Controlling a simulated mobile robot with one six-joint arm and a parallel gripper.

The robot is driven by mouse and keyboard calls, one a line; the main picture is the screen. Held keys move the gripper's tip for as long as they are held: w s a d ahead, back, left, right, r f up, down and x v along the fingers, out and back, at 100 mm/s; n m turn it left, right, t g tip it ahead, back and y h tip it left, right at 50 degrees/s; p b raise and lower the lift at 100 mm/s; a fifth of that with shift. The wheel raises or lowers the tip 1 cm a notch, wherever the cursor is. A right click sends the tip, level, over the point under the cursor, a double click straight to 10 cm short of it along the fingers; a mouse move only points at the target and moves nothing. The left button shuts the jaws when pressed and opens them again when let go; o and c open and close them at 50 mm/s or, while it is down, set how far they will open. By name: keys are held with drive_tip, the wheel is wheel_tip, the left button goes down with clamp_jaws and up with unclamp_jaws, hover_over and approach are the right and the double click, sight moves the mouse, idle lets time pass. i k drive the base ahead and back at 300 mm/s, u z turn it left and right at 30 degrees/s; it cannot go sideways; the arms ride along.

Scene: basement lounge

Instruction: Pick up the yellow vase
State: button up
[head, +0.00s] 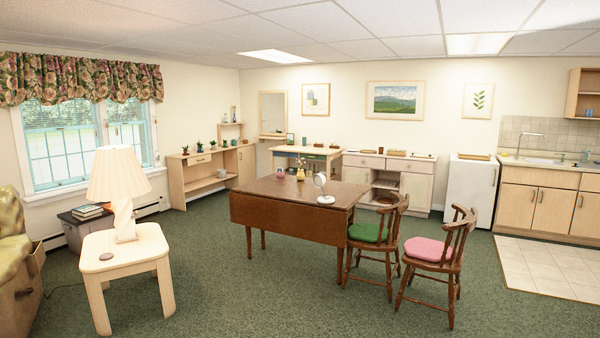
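A small yellow vase (301,175) stands upright on the dark brown drop-leaf table (260,207) in the middle of the room. It is near the back of the table top, with what look like small flowers above it. A small pink object (281,173) is just to its left. A white round-headed object on a stand (324,189) is to its right and nearer to me. My gripper is not in view.
Two wooden chairs, one with a green cushion (371,232) and one with a pink cushion (430,249), stand at the table's right. A light side table (125,257) with a white lamp (120,185) is at the near left. Green carpet in front is clear.

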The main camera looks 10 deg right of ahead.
sight(300, 175)
drive_tip(key=i, duration=3.7)
drive_tip(key=u, duration=0.2)
drive_tip(key=i, duration=1.05)
drive_tip(key=u, duration=0.25)
drive_tip(key=i, duration=2.1)
drive_tip(key=u, duration=0.15)
